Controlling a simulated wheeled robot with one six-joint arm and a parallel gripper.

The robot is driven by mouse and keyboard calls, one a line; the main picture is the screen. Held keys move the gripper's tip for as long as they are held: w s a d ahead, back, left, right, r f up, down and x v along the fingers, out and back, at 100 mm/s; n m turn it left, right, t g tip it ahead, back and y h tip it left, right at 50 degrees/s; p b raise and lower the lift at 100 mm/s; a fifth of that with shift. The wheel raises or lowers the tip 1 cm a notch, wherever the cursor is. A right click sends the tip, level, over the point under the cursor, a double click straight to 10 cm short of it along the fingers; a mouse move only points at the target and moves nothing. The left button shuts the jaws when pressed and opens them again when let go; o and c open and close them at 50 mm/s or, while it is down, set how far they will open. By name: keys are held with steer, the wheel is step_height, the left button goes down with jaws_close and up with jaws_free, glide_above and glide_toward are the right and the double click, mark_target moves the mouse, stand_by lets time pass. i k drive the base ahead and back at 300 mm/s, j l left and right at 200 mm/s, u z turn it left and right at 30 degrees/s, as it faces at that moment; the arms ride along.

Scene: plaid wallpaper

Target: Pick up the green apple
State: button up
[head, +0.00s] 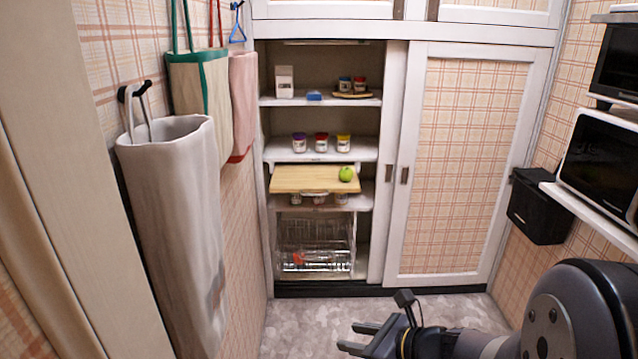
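The green apple (346,174) sits on the right end of a light wooden board (300,180) that sticks out of the open cupboard section. My gripper (352,338) is low at the bottom of the head view, in front of the cupboard and well below and nearer than the apple. Its two fingers are apart with a gap between them, and nothing shows in the gap. My arm reaches in from the lower right.
Shelves above the board hold several small jars (321,143), a carton (284,81) and a blue item (314,96). A wire basket (315,245) is below. A sliding door (470,165) closes the right side. Bags (180,220) hang left. The floor (300,325) ahead is clear.

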mark_target(346, 174)
steer(key=i, duration=1.65)
steer(key=i+j+z, duration=0.1)
steer(key=i+z, duration=0.2)
steer(key=i, duration=0.2)
steer(key=i+j+z, duration=0.25)
steer(key=i, duration=0.25)
